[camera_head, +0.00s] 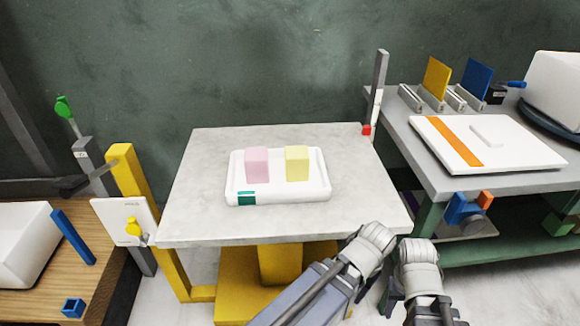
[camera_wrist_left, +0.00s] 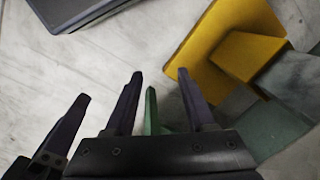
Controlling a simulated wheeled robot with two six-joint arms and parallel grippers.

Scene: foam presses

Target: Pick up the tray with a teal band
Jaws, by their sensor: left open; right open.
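The white tray (camera_head: 292,194) with a teal band (camera_head: 246,198) at its front left corner lies on a pale table (camera_head: 200,205). A pink block (camera_head: 257,166) and a pale yellow block (camera_head: 297,163) stand on it. My left gripper (camera_wrist_left: 160,75) shows open and empty in the left wrist view, over the floor beside the yellow base. My right gripper (camera_head: 390,294) is mostly hidden, low beyond the table's front right corner. Both grippers are apart from the tray.
A yellow frame (camera_head: 128,180) with a white panel stands left of the table. A grey post (camera_head: 378,85) rises at its back right corner. On the right bench lies another white tray (camera_head: 510,150) with an orange band. The pale table is clear around the teal-banded tray.

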